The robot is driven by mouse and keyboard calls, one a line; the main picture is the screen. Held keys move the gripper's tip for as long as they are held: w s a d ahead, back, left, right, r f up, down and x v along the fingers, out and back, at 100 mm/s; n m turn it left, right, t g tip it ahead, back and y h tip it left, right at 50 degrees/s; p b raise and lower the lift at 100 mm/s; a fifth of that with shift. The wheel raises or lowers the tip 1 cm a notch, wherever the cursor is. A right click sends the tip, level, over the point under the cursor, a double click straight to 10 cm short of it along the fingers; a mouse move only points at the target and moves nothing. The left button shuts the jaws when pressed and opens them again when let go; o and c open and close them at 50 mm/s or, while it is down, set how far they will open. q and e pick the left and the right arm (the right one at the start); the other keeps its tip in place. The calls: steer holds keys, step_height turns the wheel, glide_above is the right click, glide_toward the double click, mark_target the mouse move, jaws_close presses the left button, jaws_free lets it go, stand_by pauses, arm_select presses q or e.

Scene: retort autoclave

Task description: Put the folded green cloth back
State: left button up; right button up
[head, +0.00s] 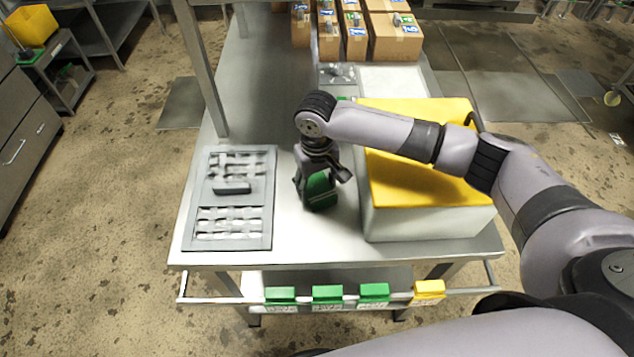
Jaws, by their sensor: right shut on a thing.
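My right gripper (322,178) is shut on the folded green cloth (320,195), above the middle of the steel table (300,243). The cloth hangs below the fingers, its upper part hidden by them. I cannot tell whether its lower edge touches the table. Three green pieces, the left one (280,295), the middle one (327,294) and the right one (373,292), sit along the table's front rail beside a yellow one (429,289). My left gripper is out of view.
A grey tray with slotted compartments (233,243) lies left of the cloth. A white box with a yellow lid (430,222) stands close on the right, under my right arm. Cardboard boxes (394,42) stand at the back. The table between tray and box is clear.

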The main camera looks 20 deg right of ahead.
mark_target(317, 186)
steer(key=o, duration=0.6)
steer(key=shift+f, duration=0.1)
steer(key=o, duration=0.4)
step_height(317, 186, up, 12)
steer(key=shift+r+b, duration=0.15)
steer(key=shift+b, duration=0.7)
